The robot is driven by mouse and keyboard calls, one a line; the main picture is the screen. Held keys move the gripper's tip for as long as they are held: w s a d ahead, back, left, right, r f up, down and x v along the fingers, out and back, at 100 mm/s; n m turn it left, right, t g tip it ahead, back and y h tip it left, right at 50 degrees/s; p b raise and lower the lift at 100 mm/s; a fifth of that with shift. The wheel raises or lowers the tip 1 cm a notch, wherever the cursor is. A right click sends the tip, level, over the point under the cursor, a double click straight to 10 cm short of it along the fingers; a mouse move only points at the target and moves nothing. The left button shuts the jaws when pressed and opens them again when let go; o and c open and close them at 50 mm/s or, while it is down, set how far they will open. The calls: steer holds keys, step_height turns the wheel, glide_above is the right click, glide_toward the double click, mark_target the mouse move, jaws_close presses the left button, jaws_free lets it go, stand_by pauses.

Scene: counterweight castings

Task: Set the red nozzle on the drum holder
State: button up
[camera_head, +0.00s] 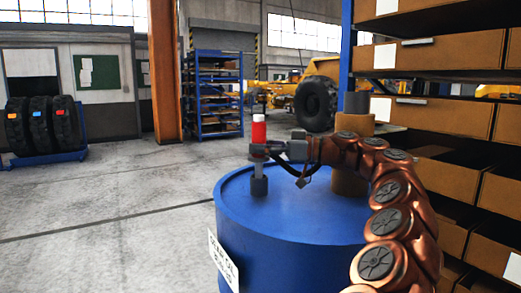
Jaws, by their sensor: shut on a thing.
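The red nozzle (258,131) stands upright in my gripper (264,151), which is shut around it below its red body. A pale lower part shows under the fingers. A small dark grey cylinder, seemingly the drum holder (259,187), stands on top of the blue drum (290,228). The nozzle is directly above the holder in the picture, and its pale lower end meets the holder's top edge. I cannot tell whether it is inside, touching or just in front.
A brown cylinder (350,183) with a grey top stands on the drum behind my arm. A shelf with brown boxes (440,105) rises close on the right. Tyres (42,125) on a blue rack stand far left. The concrete floor at left is clear.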

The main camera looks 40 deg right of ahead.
steer(key=shift+r+p, duration=0.3)
steer(key=shift+r, duration=0.4)
steer(key=shift+b, duration=0.7)
stand_by(1.7)
steer(key=shift+f+b, duration=1.75)
steer(key=shift+f, duration=0.15)
steer(key=o, duration=1.1)
steer(key=shift+f, duration=0.1)
